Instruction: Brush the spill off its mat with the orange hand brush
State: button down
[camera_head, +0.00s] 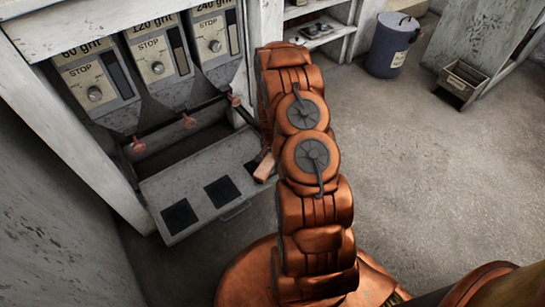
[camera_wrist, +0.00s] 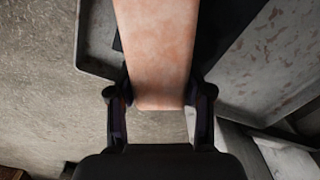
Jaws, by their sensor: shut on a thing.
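The orange hand brush (camera_wrist: 158,50) lies between the fingers of my gripper (camera_wrist: 159,97), which is shut on it. Its pale orange end also shows in the head view (camera_head: 265,167), beside my arm. Three dark square mats lie in a row on a grey metal tray: a near-left mat (camera_head: 180,216), a middle mat (camera_head: 222,191) and a far-right mat (camera_head: 251,167), partly hidden by the brush and arm. In the wrist view a dark mat (camera_wrist: 212,40) shows partly behind the brush. I cannot make out a spill on any mat. The brush's bristles are hidden.
The tray's rim (camera_wrist: 95,68) is raised. Above the tray stand several grey dispensers (camera_head: 150,55) labelled by grit, with red-handled outlets. A blue bin (camera_head: 392,45) and a small wooden box (camera_head: 461,82) stand at the back right. The concrete floor right of my arm is clear.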

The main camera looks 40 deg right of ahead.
aim_at(268, 161)
jog(key=shift+s+a+f, duration=0.1)
jog(key=shift+s+a, duration=0.1)
jog(key=shift+a, duration=0.65)
jog(key=shift+s+a+f, duration=0.15)
jog(key=shift+s+a, duration=0.2)
jog(key=shift+a, duration=0.3)
jog(key=shift+d, duration=0.1)
jog(key=shift+w+d, duration=0.4)
jog(key=shift+d, duration=0.4)
jog(key=shift+w+d, duration=0.35)
jog(key=shift+d, duration=0.45)
jog(key=shift+w+d, duration=0.2)
jog(key=shift+d, duration=0.15)
